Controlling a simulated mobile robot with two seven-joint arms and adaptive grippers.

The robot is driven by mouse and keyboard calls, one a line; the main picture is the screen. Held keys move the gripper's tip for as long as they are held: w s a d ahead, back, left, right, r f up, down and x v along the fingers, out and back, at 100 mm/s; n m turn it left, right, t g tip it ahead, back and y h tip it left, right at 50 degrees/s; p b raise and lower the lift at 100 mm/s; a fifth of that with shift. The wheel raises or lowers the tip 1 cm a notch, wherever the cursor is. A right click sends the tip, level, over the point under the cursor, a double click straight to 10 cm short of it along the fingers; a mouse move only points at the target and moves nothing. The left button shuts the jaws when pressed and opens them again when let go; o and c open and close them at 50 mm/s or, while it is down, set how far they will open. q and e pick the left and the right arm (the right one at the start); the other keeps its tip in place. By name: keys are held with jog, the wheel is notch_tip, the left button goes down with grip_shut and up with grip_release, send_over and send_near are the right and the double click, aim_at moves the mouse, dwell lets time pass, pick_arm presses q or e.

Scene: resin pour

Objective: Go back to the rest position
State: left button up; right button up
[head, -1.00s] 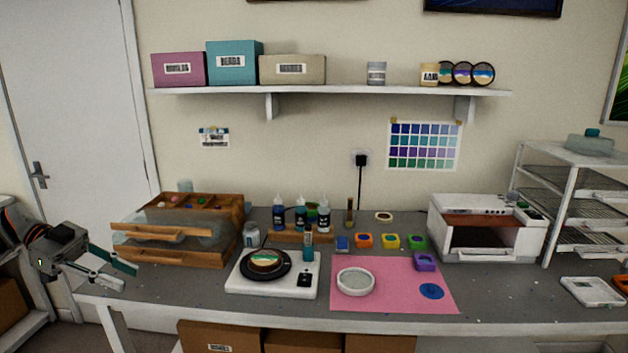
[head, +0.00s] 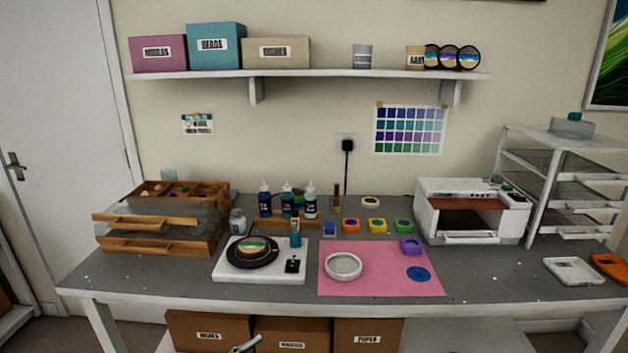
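At the bottom edge of the head view a small grey-green tip of a gripper (head: 245,345) shows in front of the boxes under the bench. It looks like my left gripper, but only this bit is in frame, so whether it is open or shut cannot be seen. My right gripper is not in view. The workbench (head: 200,285) spans the view, and no gripper is over its top.
A white turntable unit (head: 225,270) holds a round layered piece. A pink mat (head: 380,285) carries a round white dish (head: 343,267). A wooden drawer unit (head: 160,248) stands left, a white oven (head: 470,185) right. Boxes (head: 290,335) sit under the bench.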

pick_arm(q)
jog(key=s+a+f+n+g+y, duration=0.1)
jog(key=s+a+f+n+y, duration=0.2)
jog(key=s+f, duration=0.6)
jog(key=s+a+f+n+g+y, duration=0.1)
jog(key=s+a+f+n+y, duration=0.3)
jog(key=s+f+n+y, duration=0.3)
jog(key=s+f+y, duration=0.1)
jog(key=s+y, duration=0.1)
jog(key=s, duration=0.1)
jog(key=shift+s+a+f+n+y, duration=0.3)
jog(key=shift+f+n, duration=0.1)
